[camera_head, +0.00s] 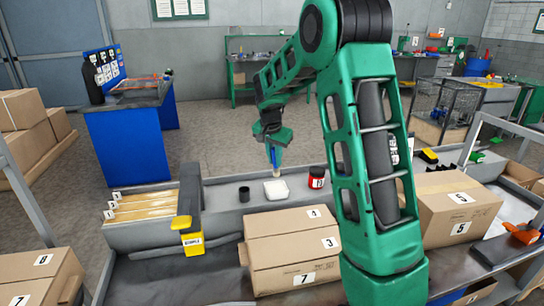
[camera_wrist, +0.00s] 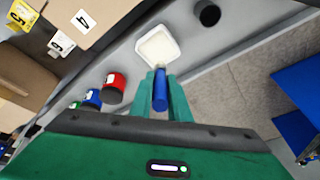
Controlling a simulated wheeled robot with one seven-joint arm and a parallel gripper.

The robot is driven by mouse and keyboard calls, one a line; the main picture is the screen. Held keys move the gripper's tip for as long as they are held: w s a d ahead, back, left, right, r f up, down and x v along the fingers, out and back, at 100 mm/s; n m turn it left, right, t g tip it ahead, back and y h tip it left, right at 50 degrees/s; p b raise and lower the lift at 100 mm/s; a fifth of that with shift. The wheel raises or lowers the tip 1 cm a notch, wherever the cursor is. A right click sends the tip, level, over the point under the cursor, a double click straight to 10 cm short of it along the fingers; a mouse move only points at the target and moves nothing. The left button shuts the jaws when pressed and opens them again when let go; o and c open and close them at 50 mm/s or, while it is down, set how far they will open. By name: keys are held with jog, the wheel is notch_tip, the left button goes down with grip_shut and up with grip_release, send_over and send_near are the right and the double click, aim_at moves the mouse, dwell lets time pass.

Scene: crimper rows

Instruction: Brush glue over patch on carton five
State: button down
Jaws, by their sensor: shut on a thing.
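My gripper (camera_head: 276,146) is shut on a brush (camera_head: 273,158) with a blue handle, held upright above the bench ledge. In the wrist view the blue handle (camera_wrist: 160,90) shows between the fingers. The brush's lower end is at a white square dish (camera_head: 277,189) with pale contents, which also shows in the wrist view (camera_wrist: 157,46). I cannot tell whether the tip touches the contents. Carton five (camera_head: 447,229) stands on the right of the bench, with labels on its top and front. No patch can be made out on it.
A black cup (camera_head: 244,194) and a red jar (camera_head: 317,178) flank the dish. Cartons labelled 3, 4 and 7 (camera_head: 265,245) stand in front of it. A yellow-signed post (camera_head: 188,218) is at left. My arm crosses between the dish and carton five.

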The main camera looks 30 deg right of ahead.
jog(key=shift+f, duration=2.3)
jog(key=shift+a+f, duration=0.1)
jog(key=shift+f, duration=0.55)
dwell(0.5)
jog(key=shift+r, duration=0.1)
jog(key=shift+r, duration=3.45)
